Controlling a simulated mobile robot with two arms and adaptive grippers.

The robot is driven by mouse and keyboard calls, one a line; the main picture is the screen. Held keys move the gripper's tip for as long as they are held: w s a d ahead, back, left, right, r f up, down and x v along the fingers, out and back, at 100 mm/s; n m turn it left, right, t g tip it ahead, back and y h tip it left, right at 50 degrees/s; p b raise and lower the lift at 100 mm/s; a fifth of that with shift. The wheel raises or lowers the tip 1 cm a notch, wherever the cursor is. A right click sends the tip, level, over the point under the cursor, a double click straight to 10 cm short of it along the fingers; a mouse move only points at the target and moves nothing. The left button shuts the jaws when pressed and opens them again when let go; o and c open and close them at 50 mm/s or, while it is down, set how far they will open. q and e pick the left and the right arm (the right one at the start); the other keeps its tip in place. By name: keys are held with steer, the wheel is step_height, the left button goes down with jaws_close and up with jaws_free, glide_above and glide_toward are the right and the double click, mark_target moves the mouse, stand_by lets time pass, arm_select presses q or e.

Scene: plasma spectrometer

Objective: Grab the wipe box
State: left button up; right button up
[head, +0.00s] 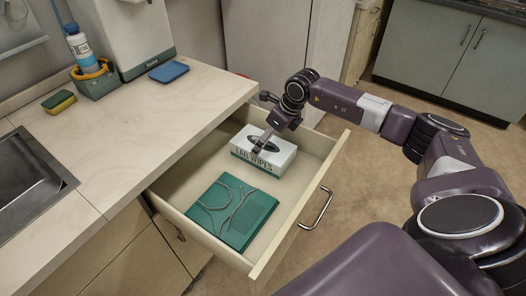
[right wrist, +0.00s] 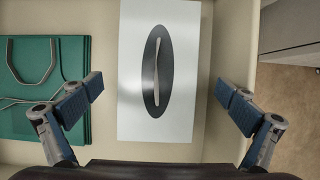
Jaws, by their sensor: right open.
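The wipe box (head: 263,158) is a white carton labelled "LAB WIPES" with a dark oval opening on top. It lies in the open drawer, toward the back. In the right wrist view the box (right wrist: 129,90) is below my right gripper, between its two fingers. My right gripper (right wrist: 165,96) is open, with a finger out to each side of the box and clear of its sides. In the head view the right gripper (head: 263,146) is over the box and hides part of its top. My left gripper is not in view.
A green folded bag (head: 254,218) with handles lies in the drawer's front part, left of the box in the wrist view. The drawer's wall (head: 319,185) and handle (head: 316,208) are close on the right. The counter (head: 150,115) overhangs the left.

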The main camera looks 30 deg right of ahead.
steer(key=shift+s+p+x, duration=0.1)
steer(key=shift+p+x, duration=0.15)
steer(key=shift+x, duration=1.15)
steer(key=shift+s+p+x, duration=0.15)
steer(key=shift+p+x, duration=0.05)
steer(key=shift+x, duration=1.15)
steer(key=c, duration=1.2)
steer(key=shift+c, duration=0.8)
